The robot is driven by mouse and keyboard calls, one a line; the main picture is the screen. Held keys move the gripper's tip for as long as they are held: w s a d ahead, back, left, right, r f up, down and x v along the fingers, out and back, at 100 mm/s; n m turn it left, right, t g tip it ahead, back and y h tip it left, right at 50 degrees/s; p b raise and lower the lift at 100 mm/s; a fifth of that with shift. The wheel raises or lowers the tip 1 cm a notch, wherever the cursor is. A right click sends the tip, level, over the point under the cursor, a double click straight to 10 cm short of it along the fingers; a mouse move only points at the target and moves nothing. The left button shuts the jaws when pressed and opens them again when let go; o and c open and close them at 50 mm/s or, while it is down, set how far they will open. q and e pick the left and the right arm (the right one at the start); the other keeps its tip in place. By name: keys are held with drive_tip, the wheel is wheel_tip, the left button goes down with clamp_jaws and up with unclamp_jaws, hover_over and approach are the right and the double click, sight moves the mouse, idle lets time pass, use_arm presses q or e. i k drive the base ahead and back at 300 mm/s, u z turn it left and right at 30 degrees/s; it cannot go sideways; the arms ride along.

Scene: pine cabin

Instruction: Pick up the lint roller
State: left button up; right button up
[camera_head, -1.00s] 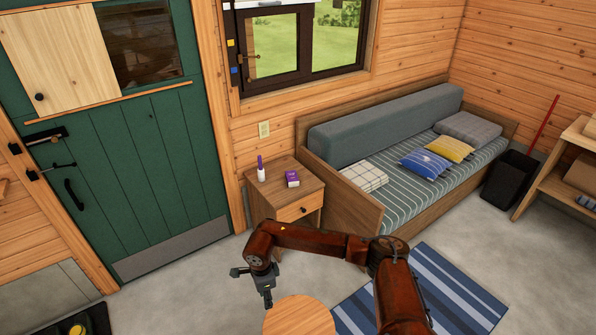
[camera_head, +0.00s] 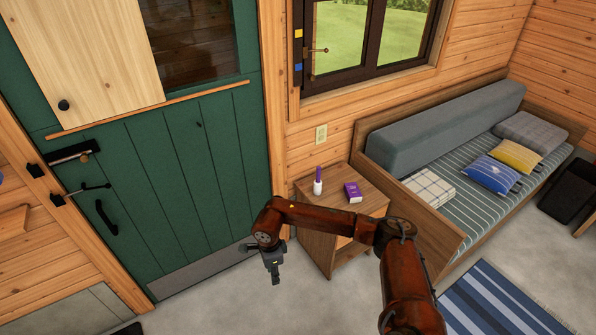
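The lint roller (camera_head: 318,186) stands upright on the nightstand (camera_head: 330,207), with its white part at the bottom and its purple part on top. A small purple box (camera_head: 353,192) lies to its right on the same top. My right arm comes in from the lower right, and its gripper (camera_head: 275,276) hangs in front of the nightstand, to the left of and nearer than the lint roller and apart from it. Its fingers are small and dark, and their opening is unclear. My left gripper is not in view.
A green door (camera_head: 170,180) is on the left. A daybed (camera_head: 460,180) with cushions stands right of the nightstand. A blue striped rug (camera_head: 500,305) lies at the lower right. Bare concrete floor (camera_head: 230,305) is free in front of the door.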

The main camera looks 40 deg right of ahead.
sight(318, 184)
drive_tip(key=i, duration=1.5)
drive_tip(key=z, duration=3)
drive_tip(key=i, duration=0.8)
drive_tip(key=u, duration=1.85)
drive_tip(key=i, duration=0.5)
drive_tip(key=u, duration=0.05)
